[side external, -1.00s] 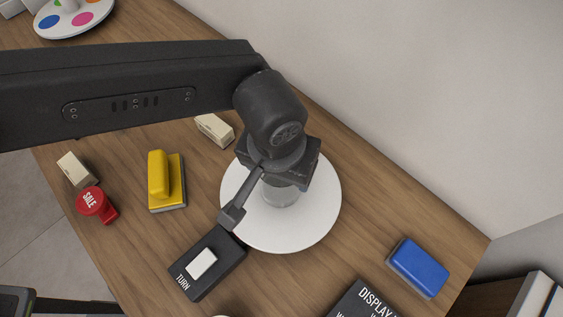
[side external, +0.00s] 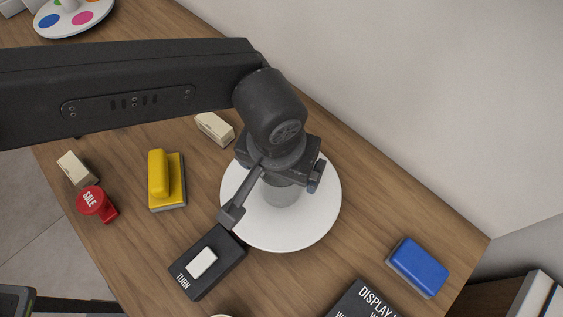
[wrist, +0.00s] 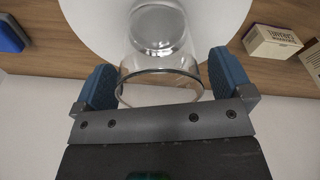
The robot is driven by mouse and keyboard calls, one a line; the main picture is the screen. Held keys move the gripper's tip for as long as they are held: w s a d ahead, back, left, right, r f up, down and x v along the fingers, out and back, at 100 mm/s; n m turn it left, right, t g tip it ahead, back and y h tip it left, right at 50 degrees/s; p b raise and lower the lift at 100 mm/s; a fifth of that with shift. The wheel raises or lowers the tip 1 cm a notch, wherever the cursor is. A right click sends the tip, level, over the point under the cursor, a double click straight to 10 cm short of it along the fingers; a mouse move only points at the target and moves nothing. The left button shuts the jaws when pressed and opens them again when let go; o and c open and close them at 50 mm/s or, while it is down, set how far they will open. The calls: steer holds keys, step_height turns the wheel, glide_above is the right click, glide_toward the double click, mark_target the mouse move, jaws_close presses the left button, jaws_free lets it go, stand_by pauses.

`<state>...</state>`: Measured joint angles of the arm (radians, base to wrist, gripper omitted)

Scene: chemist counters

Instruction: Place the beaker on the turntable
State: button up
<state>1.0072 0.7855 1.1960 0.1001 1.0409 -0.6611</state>
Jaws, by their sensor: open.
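The clear glass beaker (wrist: 158,62) stands on the white round turntable (wrist: 88,32) in the wrist view. In the side view the beaker (side external: 281,194) shows below my wrist, near the middle of the turntable (side external: 318,215). My gripper (wrist: 162,82) is open, with one blue-padded finger on each side of the beaker's rim and a gap visible at both. In the side view my gripper (side external: 282,172) is directly above the beaker and hides its top.
A black TURN box (side external: 207,263) with a white button touches or nearly touches the turntable's front left. A yellow stapler-like block (side external: 166,182), red SALE stamp (side external: 96,204), small cream boxes (side external: 214,130) and a blue block (side external: 418,266) lie around. A wall stands behind.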

step_height(320, 180, up, 12)
steer(key=s, duration=0.1)
steer(key=shift+s+a, duration=0.3)
steer(key=shift+a, duration=0.05)
steer(key=shift+f, duration=0.1)
steer(key=w+a+r+n+t, duration=0.1)
steer(key=w+a+r, duration=0.15)
steer(key=a, duration=0.55)
steer(key=w+a+r, duration=0.2)
steer(key=a+r, duration=0.1)
steer(key=a, duration=0.5)
steer(key=w+a+r+n+t, duration=0.1)
steer(key=w+a+r, duration=0.15)
steer(key=a, duration=0.55)
steer(key=s+a+f+n+t, duration=0.1)
steer(key=s+a+f, duration=0.1)
steer(key=s+a, duration=0.4)
steer(key=s+a+f+n+t, duration=0.1)
steer(key=s+a+f, duration=0.2)
steer(key=a, duration=1.1)
steer(key=s, duration=0.3)
steer(key=shift+s+a+f+y, duration=0.25)
steer(key=shift+s+f+y, duration=0.05)
steer(key=shift+s, duration=0.05)
steer(key=shift+o, duration=0.2)
steer(key=shift+w+r, duration=0.1)
